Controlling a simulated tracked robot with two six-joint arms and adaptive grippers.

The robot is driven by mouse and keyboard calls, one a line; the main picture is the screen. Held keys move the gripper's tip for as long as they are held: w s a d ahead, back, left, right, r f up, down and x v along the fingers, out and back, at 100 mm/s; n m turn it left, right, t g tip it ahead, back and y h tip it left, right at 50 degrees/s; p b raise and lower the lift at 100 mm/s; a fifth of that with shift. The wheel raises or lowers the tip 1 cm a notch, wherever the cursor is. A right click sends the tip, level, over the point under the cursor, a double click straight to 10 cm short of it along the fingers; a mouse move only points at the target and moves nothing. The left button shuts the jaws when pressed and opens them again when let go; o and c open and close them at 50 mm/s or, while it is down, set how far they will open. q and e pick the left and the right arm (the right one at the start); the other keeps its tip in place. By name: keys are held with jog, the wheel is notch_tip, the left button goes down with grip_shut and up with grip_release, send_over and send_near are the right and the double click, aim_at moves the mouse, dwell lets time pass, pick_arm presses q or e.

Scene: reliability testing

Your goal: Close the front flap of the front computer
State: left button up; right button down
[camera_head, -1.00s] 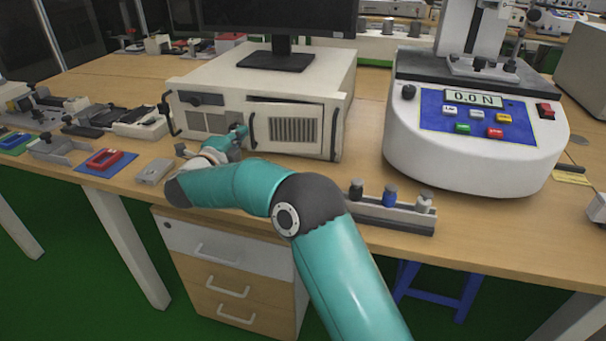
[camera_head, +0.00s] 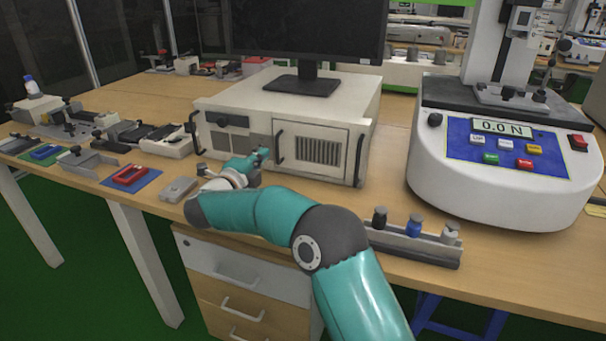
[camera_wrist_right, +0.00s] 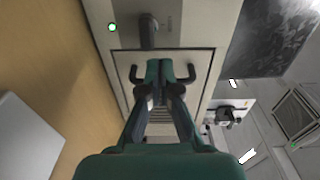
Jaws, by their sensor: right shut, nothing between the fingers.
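The front computer (camera_head: 285,105) is a beige case lying on the wooden bench. Its front flap (camera_head: 318,151), with a dark vent grille and a black handle at its left, looks flush with the case front in the head view. My right gripper (camera_head: 262,154) is shut and empty, at the case front just left of the flap's handle. In the right wrist view its closed teal fingertips (camera_wrist_right: 160,66) point at the case front. They partly hide the panel there, and I cannot tell whether they touch it. My left gripper is not in view.
A black monitor (camera_head: 305,35) stands on the computer. A white force tester (camera_head: 500,185) stands to the right. A rack with small bottles (camera_head: 410,240) lies at the bench's front edge. Fixtures and a red part on a blue mat (camera_head: 130,175) lie to the left.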

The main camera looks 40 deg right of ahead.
jog(key=a, duration=0.1)
jog(key=s+a, duration=0.1)
jog(key=a, duration=0.1)
jog(key=w+a, duration=0.1)
jog(key=a, duration=0.1)
jog(key=w+a+p, duration=0.1)
jog(key=a, duration=0.2)
jog(key=w+a+p, duration=0.1)
jog(key=a, duration=0.1)
jog(key=shift+w+a+r, duration=0.1)
jog(key=shift+w+a, duration=0.1)
jog(key=shift+a, duration=0.1)
jog(key=shift+w+a, duration=0.25)
jog(key=shift+a, duration=0.3)
